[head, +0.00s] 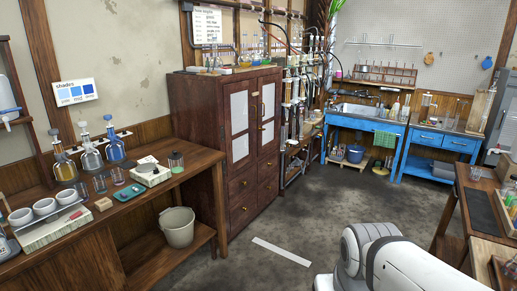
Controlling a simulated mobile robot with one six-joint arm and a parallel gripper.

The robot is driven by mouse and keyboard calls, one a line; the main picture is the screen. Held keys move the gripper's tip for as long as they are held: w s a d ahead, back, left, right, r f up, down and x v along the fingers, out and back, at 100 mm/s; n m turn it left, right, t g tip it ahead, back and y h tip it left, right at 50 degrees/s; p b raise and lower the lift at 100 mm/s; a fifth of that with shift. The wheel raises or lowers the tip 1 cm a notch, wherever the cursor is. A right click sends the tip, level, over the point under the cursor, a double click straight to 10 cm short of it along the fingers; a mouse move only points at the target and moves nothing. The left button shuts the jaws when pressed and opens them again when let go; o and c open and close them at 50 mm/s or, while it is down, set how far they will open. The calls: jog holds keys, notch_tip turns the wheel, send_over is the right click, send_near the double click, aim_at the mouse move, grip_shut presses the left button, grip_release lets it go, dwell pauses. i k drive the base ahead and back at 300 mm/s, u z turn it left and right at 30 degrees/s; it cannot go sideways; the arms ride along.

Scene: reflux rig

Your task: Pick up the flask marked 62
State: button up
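I cannot make out the number 62 for sure on any flask. A vessel (6,246) with a label is cut off at the left edge, and its number is too small to read. Three stoppered flasks stand on the left wooden bench: one amber (64,168), one pale (91,158), one blue (115,152). Several small flasks (246,55) stand on top of the dark cabinet (215,120). A white part of my arm (385,262) shows at the bottom, but my gripper is out of view.
The left bench (170,187) also carries white cups (44,207), a teal tray (129,192) and a small white device (150,174). A bucket (177,226) stands on its lower shelf. Blue benches (438,141) stand at the back, a wooden table (447,215) at right.

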aim_at(267, 57)
jog(key=z, duration=0.3)
jog(key=i, duration=1.1)
jog(key=z, duration=0.55)
jog(key=i, duration=0.6)
jog(key=u, duration=0.85)
jog(key=i, duration=1.55)
jog(key=u, duration=3.8)
jog(key=k, duration=0.35)
jog(key=z, duration=0.05)
